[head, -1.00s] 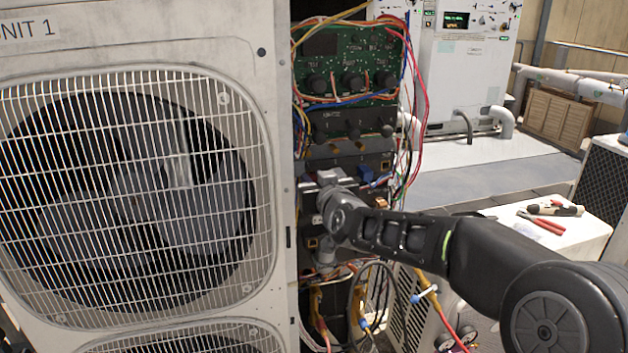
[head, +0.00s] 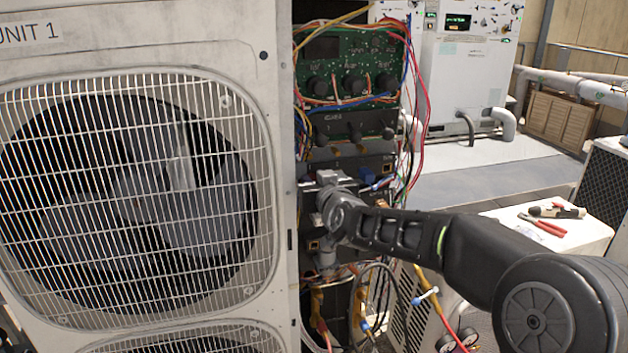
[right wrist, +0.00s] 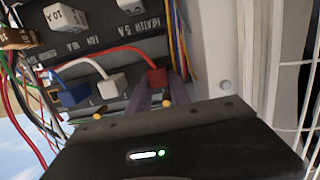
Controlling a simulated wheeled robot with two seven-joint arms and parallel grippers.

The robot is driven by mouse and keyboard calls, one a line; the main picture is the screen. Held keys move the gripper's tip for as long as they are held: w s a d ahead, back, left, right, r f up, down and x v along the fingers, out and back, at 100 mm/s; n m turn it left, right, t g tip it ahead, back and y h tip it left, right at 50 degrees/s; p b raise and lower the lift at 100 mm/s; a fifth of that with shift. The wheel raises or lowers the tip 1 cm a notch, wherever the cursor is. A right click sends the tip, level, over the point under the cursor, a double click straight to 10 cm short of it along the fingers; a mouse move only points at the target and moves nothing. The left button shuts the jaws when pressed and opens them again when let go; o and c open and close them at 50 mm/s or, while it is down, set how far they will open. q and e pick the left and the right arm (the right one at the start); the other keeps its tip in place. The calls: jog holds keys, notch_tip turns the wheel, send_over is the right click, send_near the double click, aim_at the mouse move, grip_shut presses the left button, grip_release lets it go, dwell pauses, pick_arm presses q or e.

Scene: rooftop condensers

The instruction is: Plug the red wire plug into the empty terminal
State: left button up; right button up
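The red plug (right wrist: 157,78) is between the fingertips of my right gripper (right wrist: 160,96) in the right wrist view, its red wire arching away to the left. The fingers appear closed on its sides. It is at the terminal row, at the end of the row by the white casing; whether it is seated cannot be told. A white plug (right wrist: 112,84) and a blue plug (right wrist: 73,95) sit in the row beside it. In the head view my right gripper (head: 326,194) is at the open electrical bay; the red plug is hidden there. My left gripper is out of view.
A breaker row labelled FAN and HEATER, with a white breaker (right wrist: 66,17), lies beside the terminals. Loose wires (head: 415,100) hang along the bay's right side. The fan unit (head: 140,190) stands close on the left. Pliers (head: 543,224) lie on a white surface at right.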

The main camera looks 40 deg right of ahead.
jog(key=o, duration=0.4)
jog(key=shift+o, duration=0.2)
jog(key=shift+s+f, duration=0.1)
jog(key=b+v, duration=0.1)
jog(key=v, duration=0.6)
jog(key=shift+s+a+b, duration=0.15)
jog(key=shift+s+b, duration=0.1)
jog(key=shift+b, duration=0.05)
